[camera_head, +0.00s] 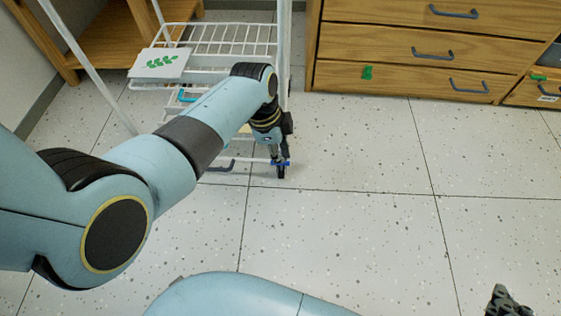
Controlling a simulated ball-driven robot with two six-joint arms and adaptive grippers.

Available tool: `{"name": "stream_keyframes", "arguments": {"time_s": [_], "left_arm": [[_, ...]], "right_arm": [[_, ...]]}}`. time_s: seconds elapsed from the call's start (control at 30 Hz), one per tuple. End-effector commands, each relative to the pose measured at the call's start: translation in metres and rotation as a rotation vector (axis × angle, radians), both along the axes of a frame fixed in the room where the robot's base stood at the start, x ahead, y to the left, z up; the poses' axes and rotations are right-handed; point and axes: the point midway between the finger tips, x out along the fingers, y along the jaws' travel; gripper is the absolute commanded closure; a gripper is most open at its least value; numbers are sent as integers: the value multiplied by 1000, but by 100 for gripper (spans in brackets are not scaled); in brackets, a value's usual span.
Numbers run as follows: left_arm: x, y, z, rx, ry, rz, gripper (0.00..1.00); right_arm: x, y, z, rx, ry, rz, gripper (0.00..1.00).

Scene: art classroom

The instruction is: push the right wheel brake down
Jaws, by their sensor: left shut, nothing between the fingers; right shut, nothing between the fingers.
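The white wire cart (228,47) stands at the upper left, with its right wheel (281,173) on the floor. The small blue right wheel brake (288,163) shows just above that wheel. My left gripper (275,156) is shut and empty, pointing down right at the brake; I cannot tell whether it touches it. The gripper and arm hide part of the cart's lower shelves and the front right post. My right gripper (507,302) is shut and empty at the lower right, partly cut off by the frame edge.
A wooden drawer cabinet (395,77) with dark blue handles stands at the upper right. A card with a green leaf print (159,63) lies on the cart's shelf. A wooden shelf unit (110,40) is behind at the left. The speckled tile floor (350,225) is clear.

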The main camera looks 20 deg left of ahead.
Motion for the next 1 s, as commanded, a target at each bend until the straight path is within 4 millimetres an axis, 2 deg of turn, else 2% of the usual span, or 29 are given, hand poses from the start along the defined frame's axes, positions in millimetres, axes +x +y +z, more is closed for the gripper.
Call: {"name": "stream_keyframes", "arguments": {"time_s": [0.37, 1.0], "left_arm": [[0, 0, -2, 0, 1, 0, 100], [-1, 0, -31, 0, 2, 0, 100]], "right_arm": [[0, 0, -1, 0, 2, 1, 100], [-6, 0, -18, 0, 22, 0, 100]]}}
